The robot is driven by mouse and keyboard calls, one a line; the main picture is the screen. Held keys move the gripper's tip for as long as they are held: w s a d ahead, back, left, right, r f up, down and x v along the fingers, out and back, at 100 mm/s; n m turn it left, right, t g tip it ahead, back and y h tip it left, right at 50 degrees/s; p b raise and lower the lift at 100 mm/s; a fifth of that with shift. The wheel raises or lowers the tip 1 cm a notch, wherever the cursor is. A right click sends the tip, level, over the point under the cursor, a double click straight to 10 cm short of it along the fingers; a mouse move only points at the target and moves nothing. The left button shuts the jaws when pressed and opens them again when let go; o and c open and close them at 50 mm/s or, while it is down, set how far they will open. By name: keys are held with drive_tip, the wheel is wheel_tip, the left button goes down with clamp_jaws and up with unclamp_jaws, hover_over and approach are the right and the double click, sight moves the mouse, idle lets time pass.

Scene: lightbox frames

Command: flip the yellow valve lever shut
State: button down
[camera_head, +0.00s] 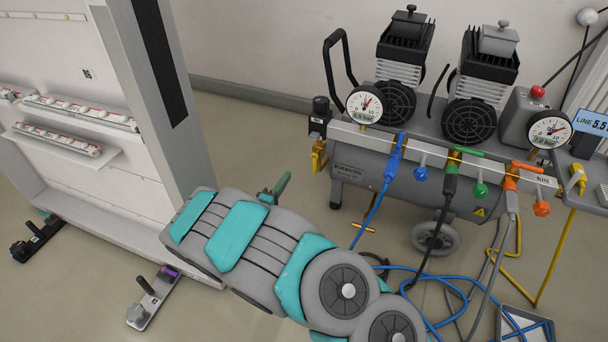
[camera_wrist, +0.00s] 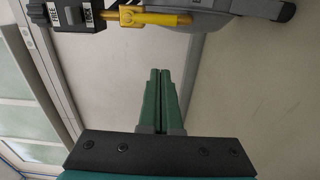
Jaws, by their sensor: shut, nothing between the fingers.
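In the head view a yellow valve lever (camera_head: 318,156) hangs at the left end of the compressor's grey manifold bar, below a black fitting. A yellow lever (camera_wrist: 152,18) also shows at the top of the wrist view, lying sideways beside a dark block with FREE and LOCK labels. I cannot tell for sure that these are the same part. My gripper (camera_head: 274,190) has green fingers and is left of and below the lever in the head view. In the wrist view my gripper (camera_wrist: 160,72) is shut and empty, with a gap between its fingertips and the lever.
The grey compressor tank (camera_head: 372,168) stands right of my gripper. Blue (camera_head: 396,156), green (camera_head: 468,152) and orange (camera_head: 527,167) handles line the manifold. Another yellow fitting (camera_head: 578,178) is at the far right. Hoses (camera_head: 405,268) lie on the floor. A white cabinet (camera_head: 135,140) stands left.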

sight(313, 169)
drive_tip(key=w+d+b, duration=0.1)
drive_tip(key=w+d, duration=0.2)
drive_tip(key=d, duration=0.2)
drive_tip(key=shift+w+d, duration=0.25)
drive_tip(key=shift+w, duration=0.05)
drive_tip(key=shift+s+d+f+n+p, duration=0.15)
drive_tip(key=shift+d+n+p, duration=0.2)
drive_tip(key=shift+n+p, duration=0.7)
drive_tip(key=n+p, duration=0.1)
drive_tip(key=p, duration=0.1)
drive_tip(key=d+p, duration=0.1)
drive_tip(key=shift+s+n+p, duration=0.2)
drive_tip(key=shift+n+p, duration=0.15)
drive_tip(key=s+d+r+n+p, duration=0.1)
drive_tip(key=d+r+n+p, duration=0.2)
drive_tip(key=d+n+p, duration=0.2)
drive_tip(key=shift+s+n+p, duration=0.4)
drive_tip(key=shift+n+p, duration=0.6)
drive_tip(key=shift+p, duration=0.25)
drive_tip(key=shift+r, duration=0.25)
